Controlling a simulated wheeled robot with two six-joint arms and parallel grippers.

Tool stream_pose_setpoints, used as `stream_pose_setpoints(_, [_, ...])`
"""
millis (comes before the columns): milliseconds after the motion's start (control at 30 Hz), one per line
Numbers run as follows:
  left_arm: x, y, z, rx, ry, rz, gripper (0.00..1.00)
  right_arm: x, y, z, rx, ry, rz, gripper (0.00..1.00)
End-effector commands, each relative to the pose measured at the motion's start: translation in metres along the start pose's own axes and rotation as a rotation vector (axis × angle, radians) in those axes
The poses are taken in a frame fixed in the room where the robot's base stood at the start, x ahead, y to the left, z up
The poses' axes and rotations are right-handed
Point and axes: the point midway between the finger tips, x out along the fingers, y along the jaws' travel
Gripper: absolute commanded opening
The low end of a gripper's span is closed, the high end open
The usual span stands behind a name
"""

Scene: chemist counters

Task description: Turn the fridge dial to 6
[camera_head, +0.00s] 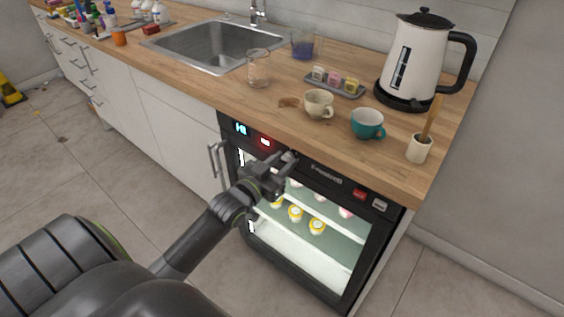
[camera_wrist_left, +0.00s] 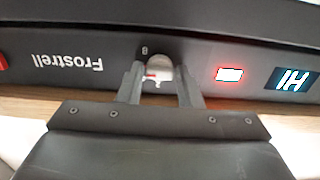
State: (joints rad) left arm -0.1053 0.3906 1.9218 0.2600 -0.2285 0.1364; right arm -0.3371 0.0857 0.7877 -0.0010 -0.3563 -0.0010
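The fridge (camera_head: 318,178) is a black, glass-fronted unit under the wooden counter, with a control strip along its top. In the left wrist view, which shows the strip upside down, the dial (camera_wrist_left: 159,71) is a small pale round knob with a red mark. A small digit, perhaps 8, is printed beside it; other digits are hidden or unreadable. My left gripper (camera_head: 288,160) is at the strip. In the wrist view its two fingers (camera_wrist_left: 159,78) are apart, one on each side of the dial; contact is not clear. My right gripper is not in view.
The strip has a blue display (camera_head: 241,128) reading HI, a red-lit indicator (camera_head: 265,142) and a red button (camera_head: 359,195). Cups (camera_head: 318,103), a teal mug (camera_head: 367,123) and a kettle (camera_head: 416,58) stand on the counter above. A door handle (camera_head: 215,160) sticks out left of the fridge.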

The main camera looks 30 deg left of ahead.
Motion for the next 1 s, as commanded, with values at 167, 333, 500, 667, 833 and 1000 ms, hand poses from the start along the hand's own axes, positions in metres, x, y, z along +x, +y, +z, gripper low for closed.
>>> stream_pose_setpoints(167, [0.0,0.0,-0.001,-0.001,0.002,0.0,0.48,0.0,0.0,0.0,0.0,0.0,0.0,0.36])
stream_pose_setpoints(333, [0.0,0.0,-0.001,-0.001,0.003,0.001,0.48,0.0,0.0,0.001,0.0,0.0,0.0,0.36])
stream_pose_setpoints(500, [-0.007,0.0,-0.001,0.001,0.002,0.0,0.48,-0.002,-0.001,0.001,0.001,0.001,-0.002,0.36])
stream_pose_setpoints(667, [-0.03,0.0,-0.002,0.001,0.001,0.001,0.48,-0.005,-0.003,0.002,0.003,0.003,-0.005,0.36])
stream_pose_setpoints(833, [-0.065,0.0,-0.002,0.0,-0.002,0.0,0.48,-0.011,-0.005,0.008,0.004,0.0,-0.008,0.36])
stream_pose_setpoints(1000, [-0.099,0.0,-0.004,-0.001,-0.003,-0.001,0.48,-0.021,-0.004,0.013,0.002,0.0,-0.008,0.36])
